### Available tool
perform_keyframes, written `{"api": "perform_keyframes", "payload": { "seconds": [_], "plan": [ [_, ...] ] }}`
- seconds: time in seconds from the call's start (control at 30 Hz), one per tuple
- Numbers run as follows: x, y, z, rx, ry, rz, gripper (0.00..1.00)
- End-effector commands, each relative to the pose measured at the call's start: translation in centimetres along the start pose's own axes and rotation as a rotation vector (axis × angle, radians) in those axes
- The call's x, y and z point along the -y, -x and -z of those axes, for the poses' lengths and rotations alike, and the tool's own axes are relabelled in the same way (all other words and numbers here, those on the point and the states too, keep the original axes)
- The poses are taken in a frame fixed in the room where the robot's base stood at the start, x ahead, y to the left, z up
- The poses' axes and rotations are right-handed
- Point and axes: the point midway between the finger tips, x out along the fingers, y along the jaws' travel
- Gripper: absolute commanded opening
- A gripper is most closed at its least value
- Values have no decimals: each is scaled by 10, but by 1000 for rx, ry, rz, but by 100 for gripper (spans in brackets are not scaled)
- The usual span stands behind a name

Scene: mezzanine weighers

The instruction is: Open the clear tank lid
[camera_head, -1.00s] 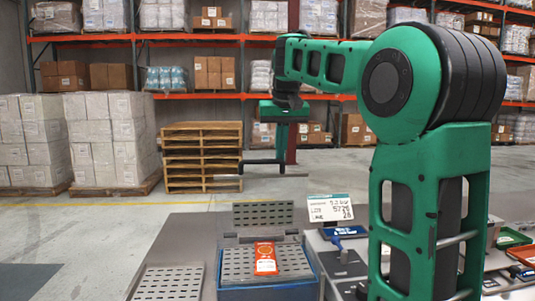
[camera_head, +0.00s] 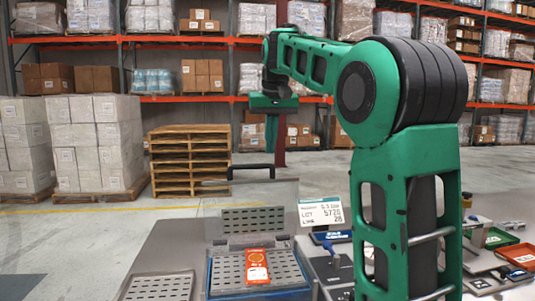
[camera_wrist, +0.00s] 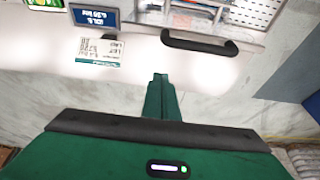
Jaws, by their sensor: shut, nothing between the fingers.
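The clear tank lid (camera_head: 284,199) stands raised at the back of the blue-rimmed tank (camera_head: 209,275) in the head view. Its black bar handle (camera_head: 250,167) is along the upper edge; in the wrist view the handle (camera_wrist: 212,46) lies at the top, right of centre. My gripper (camera_head: 272,143) hangs above and behind the handle in the head view. In the wrist view the green fingers of my gripper (camera_wrist: 160,77) are shut and empty, apart from the handle. An orange packet (camera_head: 256,266) lies on the perforated tray in the tank.
A white label card (camera_head: 321,213) stands right of the lid. Another perforated tray (camera_head: 160,286) lies left of the tank. Small tools and coloured trays (camera_head: 500,237) lie on the right. Wooden pallets (camera_head: 190,160) and stacked boxes stand on the floor behind.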

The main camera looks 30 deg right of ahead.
Motion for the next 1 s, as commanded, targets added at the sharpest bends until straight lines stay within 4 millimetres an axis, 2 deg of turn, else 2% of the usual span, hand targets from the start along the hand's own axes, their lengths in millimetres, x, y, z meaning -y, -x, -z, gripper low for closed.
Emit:
{"api": "perform_keyframes", "payload": {
  "seconds": [0.2, 0.6, 1.0],
  "plan": [
    [6, 25, -4, 0, 9, 4, 0],
    [6, 62, -9, 0, 8, 3, 0],
    [5, 70, -11, 1, 7, 2, 0]
  ]
}}
